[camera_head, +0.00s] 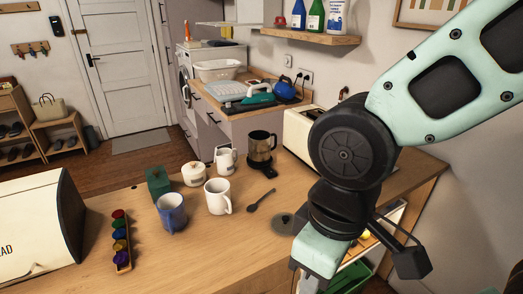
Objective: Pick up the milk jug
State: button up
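A small white jug (226,160) with a handle and a dark label stands upright on the wooden counter (120,200), behind the white mug. It looks like the milk jug, though the label is too small to read. My gripper (308,282) points down at the lower right, at the counter's right side. It is well to the right of the jug and nearer to me, not touching it. Its fingertips are cut off or hidden at the bottom edge, so I cannot see whether it is open.
Near the jug stand a white lidded pot (194,174), a white mug (217,197), a blue mug (172,213), a green box (158,182) and a coffee pot (261,146). A spoon (260,201) and dark disc (283,223) lie rightward. A cream toaster (298,132) stands behind.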

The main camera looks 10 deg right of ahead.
aim_at(224, 165)
jog(key=i+l+u, duration=0.2)
jog(key=u, duration=0.15)
jog(key=i+l+u, duration=0.45)
jog(key=l+u, duration=0.25)
